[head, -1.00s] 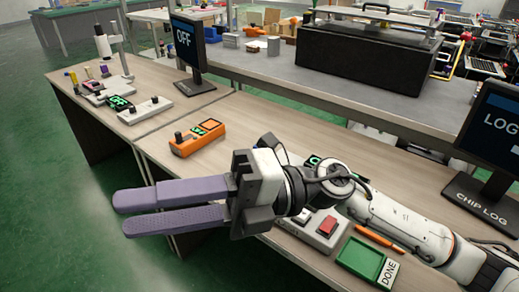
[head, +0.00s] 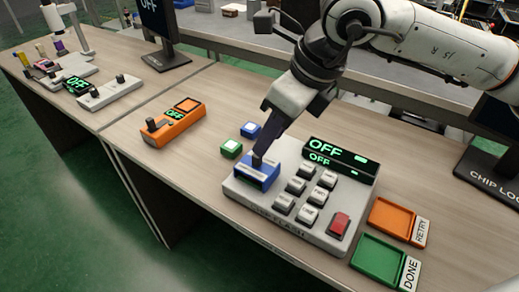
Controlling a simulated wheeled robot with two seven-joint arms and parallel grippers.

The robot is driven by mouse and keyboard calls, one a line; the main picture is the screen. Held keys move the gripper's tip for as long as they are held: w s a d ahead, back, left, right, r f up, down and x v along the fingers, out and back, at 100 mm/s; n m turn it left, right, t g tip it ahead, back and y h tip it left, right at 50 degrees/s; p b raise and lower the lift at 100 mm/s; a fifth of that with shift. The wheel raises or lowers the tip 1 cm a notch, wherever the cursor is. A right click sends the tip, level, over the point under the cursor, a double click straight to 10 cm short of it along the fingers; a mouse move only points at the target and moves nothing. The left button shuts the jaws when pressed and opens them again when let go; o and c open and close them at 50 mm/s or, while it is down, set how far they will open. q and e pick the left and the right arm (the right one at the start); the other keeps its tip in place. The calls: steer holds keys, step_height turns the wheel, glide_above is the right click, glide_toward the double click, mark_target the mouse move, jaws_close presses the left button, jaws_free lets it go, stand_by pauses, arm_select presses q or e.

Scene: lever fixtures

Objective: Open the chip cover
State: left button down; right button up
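The chip cover appears to be the blue piece (head: 258,176) at the left end of a white device (head: 290,226) with several buttons. A dark knob stands on top of this blue piece. The cover looks down on the device. My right gripper (head: 262,157) points downward with its purple fingertips at the knob, touching it or very close. The fingers overlap in this view, so whether they are shut on the knob is not clear. My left gripper is out of view.
Small green (head: 231,148) and blue (head: 251,130) blocks sit behind the device. An orange box (head: 168,125) with a knob stands to the left. Orange (head: 391,219) and green (head: 376,260) trays lie at the right. Displays read OFF.

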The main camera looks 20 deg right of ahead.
mark_target(257, 165)
steer(key=x, duration=0.6)
steer(key=shift+f, duration=0.1)
jaws_close()
steer(key=shift+w, duration=0.1)
